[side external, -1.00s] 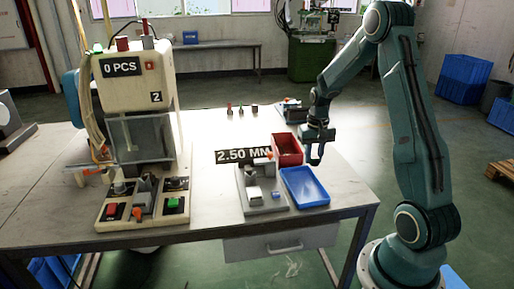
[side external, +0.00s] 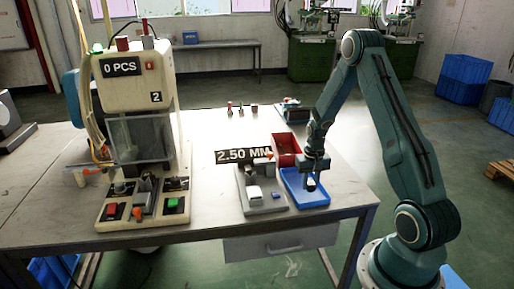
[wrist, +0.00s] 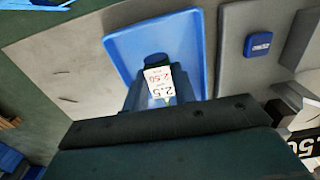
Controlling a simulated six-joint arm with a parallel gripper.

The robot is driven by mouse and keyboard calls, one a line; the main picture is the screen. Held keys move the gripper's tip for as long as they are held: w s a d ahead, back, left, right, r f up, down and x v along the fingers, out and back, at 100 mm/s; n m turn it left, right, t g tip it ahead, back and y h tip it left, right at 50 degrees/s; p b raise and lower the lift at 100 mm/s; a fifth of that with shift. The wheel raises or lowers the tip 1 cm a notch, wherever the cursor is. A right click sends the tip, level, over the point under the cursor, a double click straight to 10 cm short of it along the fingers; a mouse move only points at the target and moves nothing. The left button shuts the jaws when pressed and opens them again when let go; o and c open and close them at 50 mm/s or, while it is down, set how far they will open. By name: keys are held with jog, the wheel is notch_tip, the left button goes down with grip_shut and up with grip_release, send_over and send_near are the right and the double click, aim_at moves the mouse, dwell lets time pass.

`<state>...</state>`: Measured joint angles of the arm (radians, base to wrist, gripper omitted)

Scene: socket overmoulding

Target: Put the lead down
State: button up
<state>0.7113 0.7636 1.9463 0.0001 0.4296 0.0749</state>
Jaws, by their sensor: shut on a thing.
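My gripper (side external: 311,181) is over the blue tray (side external: 322,201), pointing down. The lead is in front of the tray's floor, inside the outline of the tray (wrist: 122,45). Most of the lead is hidden by the fingers. I cannot tell whether it touches the tray floor.
A red bin (side external: 285,146) stands just behind the tray. A grey gauge fixture (side external: 250,200) with a 2.50 MM display (side external: 243,156) is left of the tray. The moulding machine (side external: 135,80) stands further left. The table between is clear.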

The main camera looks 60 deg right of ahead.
jog(key=shift+f, duration=1.55)
jog(key=shift+f, duration=0.15)
jog(key=o, duration=1)
jog(key=shift+o, duration=0.2)
jog(key=shift+r, duration=6.15)
